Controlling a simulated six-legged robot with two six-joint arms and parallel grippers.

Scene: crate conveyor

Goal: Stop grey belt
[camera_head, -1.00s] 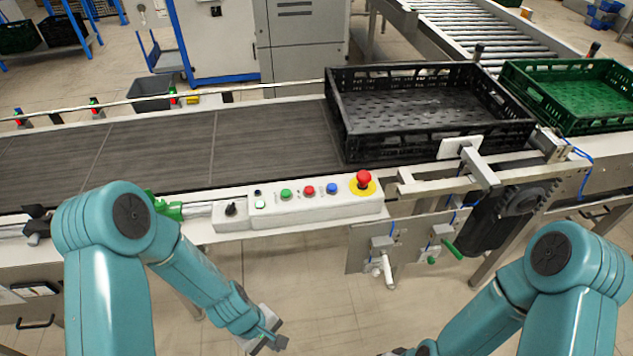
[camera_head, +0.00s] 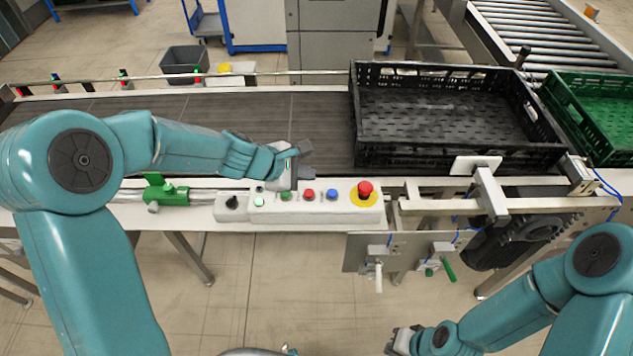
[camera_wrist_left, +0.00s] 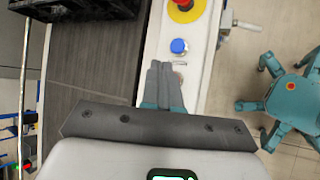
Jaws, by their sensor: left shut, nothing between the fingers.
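The grey belt (camera_head: 225,112) runs along the back of the white control box (camera_head: 325,212). The box carries a green button (camera_head: 286,196), a red button (camera_head: 309,195), a blue button (camera_head: 331,195) and a red mushroom button (camera_head: 365,188) on a yellow disc. My left gripper (camera_head: 307,165) is shut and empty, over the box's back edge near the green and red buttons. In the left wrist view its fingertips (camera_wrist_left: 165,68) lie just short of the blue button (camera_wrist_left: 178,46) and hide the buttons beneath. My right gripper (camera_head: 398,342) is low at the bottom, partly hidden.
A black crate (camera_head: 440,165) sits on the belt's right end, with a green crate (camera_head: 600,142) beyond it. A black selector knob (camera_head: 232,202) and a green clamp (camera_head: 160,190) are left of the buttons. Floor is clear in front.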

